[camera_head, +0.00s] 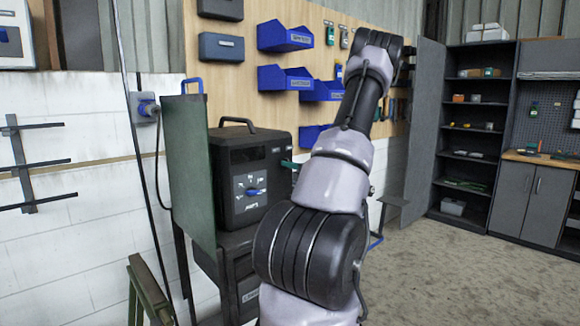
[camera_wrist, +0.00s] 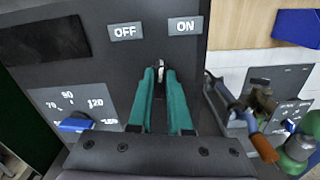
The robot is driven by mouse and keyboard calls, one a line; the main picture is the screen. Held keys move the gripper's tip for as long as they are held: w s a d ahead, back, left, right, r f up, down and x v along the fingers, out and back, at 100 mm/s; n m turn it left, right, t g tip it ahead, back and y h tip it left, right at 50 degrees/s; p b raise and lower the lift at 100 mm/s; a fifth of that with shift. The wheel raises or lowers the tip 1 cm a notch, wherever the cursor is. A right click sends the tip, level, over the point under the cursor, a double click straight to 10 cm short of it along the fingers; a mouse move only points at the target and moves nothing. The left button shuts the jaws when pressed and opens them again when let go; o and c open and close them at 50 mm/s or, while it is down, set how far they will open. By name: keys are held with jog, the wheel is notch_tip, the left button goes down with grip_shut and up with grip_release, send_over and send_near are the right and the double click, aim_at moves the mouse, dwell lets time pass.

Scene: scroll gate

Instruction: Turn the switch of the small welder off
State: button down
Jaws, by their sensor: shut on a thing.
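The small welder (camera_head: 240,165) is a black box with a top handle, standing on a dark unit at the left in the head view. In the wrist view its dark face (camera_wrist: 95,60) carries an OFF label (camera_wrist: 126,32) at left and an ON label (camera_wrist: 184,26) at right. A small metal switch lever (camera_wrist: 161,68) stands below and between the labels. My gripper (camera_wrist: 161,78) has green fingers shut on the lever, one on each side. The fingers hide its base, so I cannot tell which way it is set. In the head view my arm hides most of the gripper.
A dial with a blue knob (camera_wrist: 76,124) lies left of my fingers. A torch-like tool (camera_wrist: 262,145) is at the right in the wrist view. A green panel (camera_head: 190,165) stands left of the welder. Blue bins (camera_head: 285,78) hang behind. Floor at right is clear.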

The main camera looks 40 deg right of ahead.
jog(key=shift+a+f+n, duration=0.1)
jog(key=shift+a+n, duration=0.05)
jog(key=shift+n, duration=2.35)
jog(key=shift+a+n, duration=0.1)
jog(key=shift+n, duration=2.4)
jog(key=c, duration=0.8)
grip_release()
jog(key=shift+c, duration=0.2)
jog(key=s, duration=1)
jog(key=shift+s+d, duration=0.4)
jog(key=shift+d, duration=0.05)
